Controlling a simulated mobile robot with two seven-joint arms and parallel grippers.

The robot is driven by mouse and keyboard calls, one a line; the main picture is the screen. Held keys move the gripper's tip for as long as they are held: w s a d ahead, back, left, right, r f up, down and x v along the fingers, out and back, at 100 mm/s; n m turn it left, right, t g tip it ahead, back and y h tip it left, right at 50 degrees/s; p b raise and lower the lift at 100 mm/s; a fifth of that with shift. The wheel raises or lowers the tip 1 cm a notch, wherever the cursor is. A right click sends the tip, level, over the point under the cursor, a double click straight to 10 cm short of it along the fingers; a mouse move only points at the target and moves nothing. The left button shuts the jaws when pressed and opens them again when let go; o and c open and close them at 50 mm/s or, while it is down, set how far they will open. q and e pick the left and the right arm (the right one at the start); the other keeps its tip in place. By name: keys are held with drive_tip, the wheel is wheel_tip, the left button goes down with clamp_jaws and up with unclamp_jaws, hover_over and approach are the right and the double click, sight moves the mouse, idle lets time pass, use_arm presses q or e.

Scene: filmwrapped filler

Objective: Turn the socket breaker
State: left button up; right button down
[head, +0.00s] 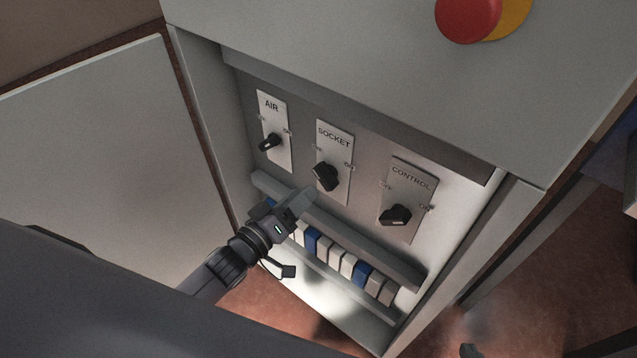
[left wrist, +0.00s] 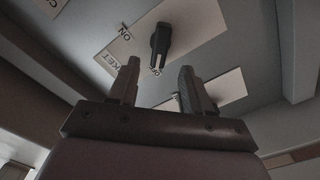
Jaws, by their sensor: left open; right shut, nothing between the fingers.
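The SOCKET breaker is a black rotary knob (head: 325,177) on a white plate (head: 338,140) lettered SOCKET, between the AIR and CONTROL plates. An ON mark is at the plate's right; which mark the knob points to I cannot tell. My left gripper (head: 308,197) is just below and in front of this knob in the head view. In the left wrist view the left gripper (left wrist: 157,88) is open and empty. The socket knob (left wrist: 160,45) stands beyond the fingertips, roughly in line with the gap, apart from both fingers. My right gripper is not recognisable in either view.
The AIR knob (head: 268,142) is to the left, the CONTROL knob (head: 396,215) to the right. A grey rail (head: 370,254) and a row of blue and white modules (head: 347,264) lie below. The cabinet door (head: 105,130) is open at left. A red button (head: 467,18) is above.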

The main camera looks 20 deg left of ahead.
sight(320, 179)
use_arm(q)
drive_tip(key=shift+b+x, duration=0.35)
drive_tip(key=shift+x, duration=2.9)
clamp_jaws()
